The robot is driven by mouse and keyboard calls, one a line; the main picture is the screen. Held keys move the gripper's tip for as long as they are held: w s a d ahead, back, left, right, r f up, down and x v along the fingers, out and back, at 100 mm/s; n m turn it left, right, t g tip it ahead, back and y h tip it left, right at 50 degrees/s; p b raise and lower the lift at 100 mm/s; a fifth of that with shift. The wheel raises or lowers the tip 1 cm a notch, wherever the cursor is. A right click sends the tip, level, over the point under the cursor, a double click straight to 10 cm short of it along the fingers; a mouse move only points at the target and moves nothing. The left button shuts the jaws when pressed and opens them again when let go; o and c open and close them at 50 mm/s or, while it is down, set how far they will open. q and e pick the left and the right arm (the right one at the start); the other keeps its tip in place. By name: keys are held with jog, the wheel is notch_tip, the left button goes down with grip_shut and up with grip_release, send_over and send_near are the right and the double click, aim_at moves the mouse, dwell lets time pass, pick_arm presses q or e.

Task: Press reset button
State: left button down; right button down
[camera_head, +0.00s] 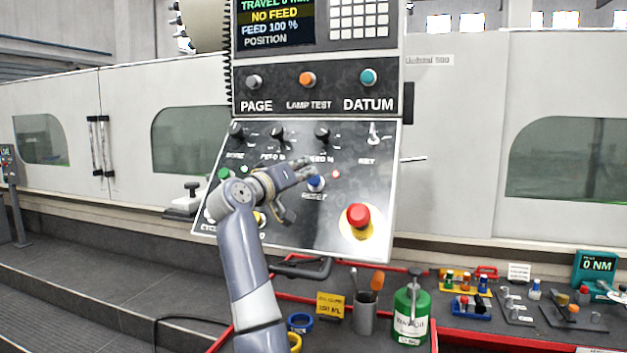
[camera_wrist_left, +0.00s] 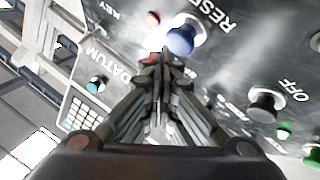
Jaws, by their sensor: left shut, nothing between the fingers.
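The blue reset button (camera_head: 316,183) sits on the sloped control panel, with a label under it partly legible. In the left wrist view the blue button (camera_wrist_left: 182,40) stands on a pale collar beside lettering reading "RESE". My left gripper (camera_head: 308,171) is shut and empty, just left of and slightly above the button in the head view. In the left wrist view its closed fingertips (camera_wrist_left: 160,68) point toward the button and appear close to it; I cannot tell whether they touch. The button does not look covered. My right gripper is not in view.
A red emergency button (camera_head: 358,216) on a yellow base is at the panel's lower right. A green button (camera_head: 224,174) is at its left. Dark knobs (camera_head: 322,134) line the row above. A cart below holds a green oil can (camera_head: 411,312) and a grey cup (camera_head: 365,315).

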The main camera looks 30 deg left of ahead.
pick_arm(q)
jog(key=shift+w+f, duration=0.15)
dwell(0.5)
jog(key=shift+w+a+f, duration=0.1)
jog(key=shift+w, duration=0.1)
jog(key=shift+w+a+f, duration=0.1)
jog(key=shift+w+f, duration=0.3)
dwell(1.2)
jog(key=shift+s+d+r, duration=0.25)
jog(key=shift+s+r, duration=0.35)
jog(key=shift+s, duration=0.1)
jog(key=s+r, duration=0.1)
jog(key=s, duration=0.1)
jog(key=s+r+p, duration=0.1)
jog(key=r, duration=0.1)
jog(key=shift+s+d, duration=0.4)
